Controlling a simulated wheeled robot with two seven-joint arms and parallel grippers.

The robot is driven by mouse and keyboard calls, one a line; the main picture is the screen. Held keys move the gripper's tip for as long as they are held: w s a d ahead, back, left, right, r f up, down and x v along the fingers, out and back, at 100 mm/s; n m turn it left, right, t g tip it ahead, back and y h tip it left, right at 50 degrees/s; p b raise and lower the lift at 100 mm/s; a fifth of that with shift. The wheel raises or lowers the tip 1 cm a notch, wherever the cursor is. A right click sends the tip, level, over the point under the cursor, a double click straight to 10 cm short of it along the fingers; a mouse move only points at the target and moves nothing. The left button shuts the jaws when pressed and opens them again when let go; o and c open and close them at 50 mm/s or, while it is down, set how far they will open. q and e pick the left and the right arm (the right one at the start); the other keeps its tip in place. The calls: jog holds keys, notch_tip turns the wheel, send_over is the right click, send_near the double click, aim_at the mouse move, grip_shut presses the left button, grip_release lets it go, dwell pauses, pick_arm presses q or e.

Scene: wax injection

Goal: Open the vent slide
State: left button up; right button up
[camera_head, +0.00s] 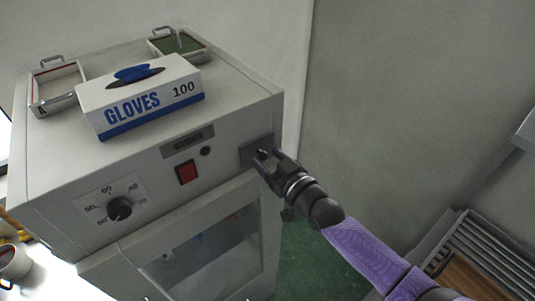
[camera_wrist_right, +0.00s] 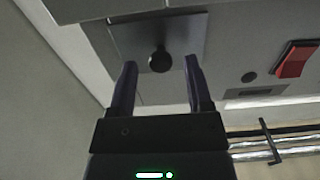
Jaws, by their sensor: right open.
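The vent slide is a grey plate (camera_head: 256,149) on the upper right of the warmer's (camera_head: 225,170) front face. In the right wrist view the plate (camera_wrist_right: 190,30) carries a dark round knob (camera_wrist_right: 160,58). My right gripper (camera_head: 267,156) is open in front of the plate. In the right wrist view its two fingers stand on either side of the knob, with a gap on each side. In the head view the gripper partly hides the plate and the knob. My left gripper is not in view.
A red switch (camera_head: 187,172) and a dial (camera_head: 120,208) sit left of the plate. A gloves box (camera_head: 140,97) and two handled trays, one at left (camera_head: 36,92) and one behind (camera_head: 204,49), are on top. A glass door (camera_head: 205,250) is below.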

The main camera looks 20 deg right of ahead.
jog(key=shift+w+a, duration=0.3)
jog(key=shift+w, duration=0.35)
jog(key=shift+c, duration=0.3)
grip_shut()
dwell(0.6)
